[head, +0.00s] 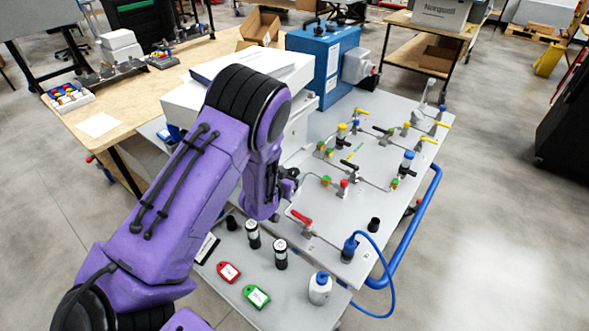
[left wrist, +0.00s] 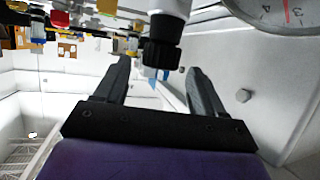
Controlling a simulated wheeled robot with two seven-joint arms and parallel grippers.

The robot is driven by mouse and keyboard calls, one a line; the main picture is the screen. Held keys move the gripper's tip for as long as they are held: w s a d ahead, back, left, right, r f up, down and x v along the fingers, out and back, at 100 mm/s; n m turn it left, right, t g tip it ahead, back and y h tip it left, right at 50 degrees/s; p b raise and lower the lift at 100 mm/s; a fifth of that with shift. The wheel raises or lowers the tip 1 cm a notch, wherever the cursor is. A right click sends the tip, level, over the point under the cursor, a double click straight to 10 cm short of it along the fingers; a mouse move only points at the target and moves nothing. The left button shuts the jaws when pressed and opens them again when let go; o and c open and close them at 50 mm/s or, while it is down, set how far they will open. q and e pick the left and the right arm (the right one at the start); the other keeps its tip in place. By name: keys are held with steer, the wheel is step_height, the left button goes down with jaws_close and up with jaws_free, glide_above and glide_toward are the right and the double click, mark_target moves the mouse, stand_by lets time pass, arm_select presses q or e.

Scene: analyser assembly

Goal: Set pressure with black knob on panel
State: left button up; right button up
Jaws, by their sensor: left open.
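In the left wrist view, the black knob (left wrist: 162,54) sits at the end of a light grey cylindrical body. My left gripper (left wrist: 157,70) is open, one finger on each side of the knob's line, with the knob at about fingertip level. I see no contact, and the exact depth is unclear. In the head view my left gripper (head: 287,188) is at the left edge of the grey panel (head: 335,228), mostly hidden by my purple arm; the knob cannot be made out there. Part of a round gauge (left wrist: 285,14) shows at the top right of the left wrist view. My right gripper is not in view.
The panel carries several coloured valves and a red-handled valve (head: 302,218). A blue hose (head: 393,290) loops at the right. A blue box (head: 325,62) stands behind.

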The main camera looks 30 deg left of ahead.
mark_target(293, 172)
arm_select(q)
steer(key=shift+x, duration=1.95)
steer(key=shift+s, duration=0.1)
steer(key=c, duration=1)
steer(key=shift+o, duration=0.2)
steer(key=shift+m+h, duration=0.6)
steer(key=shift+h, duration=0.1)
steer(key=shift+r+m+h, duration=0.1)
steer(key=shift+m+h, duration=0.7)
steer(key=shift+h, duration=0.2)
steer(key=o, duration=1)
steer(key=shift+c, duration=0.2)
